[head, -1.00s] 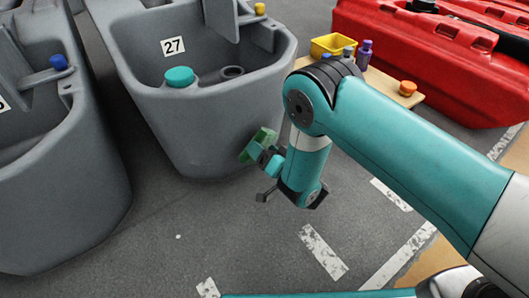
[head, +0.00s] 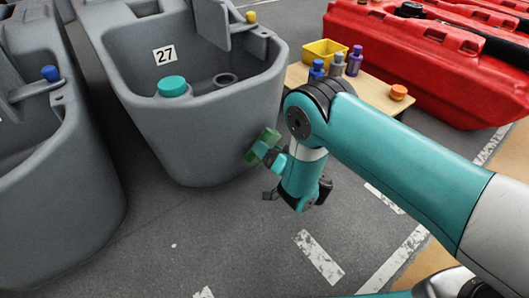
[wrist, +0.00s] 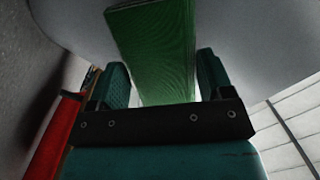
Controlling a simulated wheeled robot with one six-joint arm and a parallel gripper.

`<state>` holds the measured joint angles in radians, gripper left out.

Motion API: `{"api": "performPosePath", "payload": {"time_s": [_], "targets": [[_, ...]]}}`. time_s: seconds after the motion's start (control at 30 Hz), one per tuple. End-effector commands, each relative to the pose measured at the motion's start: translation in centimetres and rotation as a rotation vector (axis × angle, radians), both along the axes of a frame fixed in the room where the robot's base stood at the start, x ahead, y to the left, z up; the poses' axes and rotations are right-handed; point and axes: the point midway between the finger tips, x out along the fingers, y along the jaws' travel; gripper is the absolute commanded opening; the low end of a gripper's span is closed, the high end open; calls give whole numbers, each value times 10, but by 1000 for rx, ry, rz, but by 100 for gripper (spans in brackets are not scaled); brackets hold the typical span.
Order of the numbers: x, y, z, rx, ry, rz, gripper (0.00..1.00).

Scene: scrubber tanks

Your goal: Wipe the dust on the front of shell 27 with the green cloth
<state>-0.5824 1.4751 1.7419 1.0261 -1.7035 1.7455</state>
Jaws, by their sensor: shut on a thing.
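Shell 27 (head: 180,125) is the grey tank with the "27" label (head: 164,54) and a teal cap inside, in the middle of the head view. My gripper (head: 268,152) is at the right side of its front, low down. It is shut on the green cloth (head: 262,143), which also shows between the two fingers in the wrist view (wrist: 152,50). The cloth is close to the grey shell wall (wrist: 240,30); I cannot tell whether it touches. I cannot make out dust on the shell's front.
Another grey tank (head: 60,190) with a blue cap stands at the left. A small wooden table (head: 370,92) with a yellow bin (head: 325,50), several bottles and an orange item (head: 398,92) stands behind my arm. Red tanks (head: 430,65) are beyond. Grey floor in front is clear.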

Motion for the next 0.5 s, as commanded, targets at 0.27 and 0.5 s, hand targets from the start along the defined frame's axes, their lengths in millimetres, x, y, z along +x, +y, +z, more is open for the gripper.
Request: {"api": "performPosePath", "payload": {"time_s": [0.27, 0.5], "targets": [[-6, 15, 4, 2, 0, 1, 48], [-16, 32, 3, 1, 0, 1, 48]]}}
